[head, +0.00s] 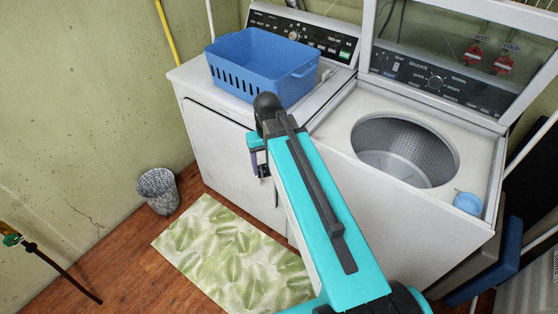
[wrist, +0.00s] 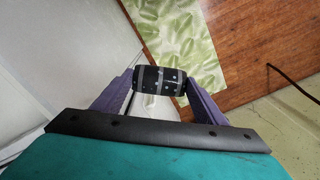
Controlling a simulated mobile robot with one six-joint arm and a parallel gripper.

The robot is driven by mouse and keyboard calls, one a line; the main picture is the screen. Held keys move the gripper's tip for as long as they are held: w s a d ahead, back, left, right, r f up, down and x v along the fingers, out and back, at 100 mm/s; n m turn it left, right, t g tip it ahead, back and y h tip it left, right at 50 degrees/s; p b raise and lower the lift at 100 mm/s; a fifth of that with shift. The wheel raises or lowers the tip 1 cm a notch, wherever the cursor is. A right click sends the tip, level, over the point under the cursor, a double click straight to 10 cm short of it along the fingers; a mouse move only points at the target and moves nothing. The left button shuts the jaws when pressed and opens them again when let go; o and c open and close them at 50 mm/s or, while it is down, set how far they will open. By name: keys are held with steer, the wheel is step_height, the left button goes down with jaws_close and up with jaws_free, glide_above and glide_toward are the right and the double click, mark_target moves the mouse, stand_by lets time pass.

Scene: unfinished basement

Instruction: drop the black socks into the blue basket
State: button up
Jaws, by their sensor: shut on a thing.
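The black socks (wrist: 160,79), a rolled bundle with grey bands and light dots, are held between the two purple fingers of my gripper (wrist: 158,85) in the wrist view. My gripper (head: 259,160) is shut on them. The blue basket (head: 247,82) stands on top of the left machine, with slotted sides. Its inside shows only in part, and no contents are visible there.
The right washer (head: 340,120) has its lid up and its drum (head: 404,150) open. A small blue cup (head: 467,202) sits on its front right corner. A grey wastebasket (head: 158,189) and a leaf-patterned mat (head: 228,258) are on the wooden floor.

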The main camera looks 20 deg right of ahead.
mark_target(265, 176)
steer(key=f+b, duration=0.1)
steer(key=a+f+b, duration=0.1)
steer(key=f, duration=0.1)
steer(key=f+b, duration=0.1)
steer(key=f, duration=0.1)
steer(key=shift+a+b, duration=0.35)
steer(key=shift+f, duration=0.1)
steer(key=shift+s, duration=0.1)
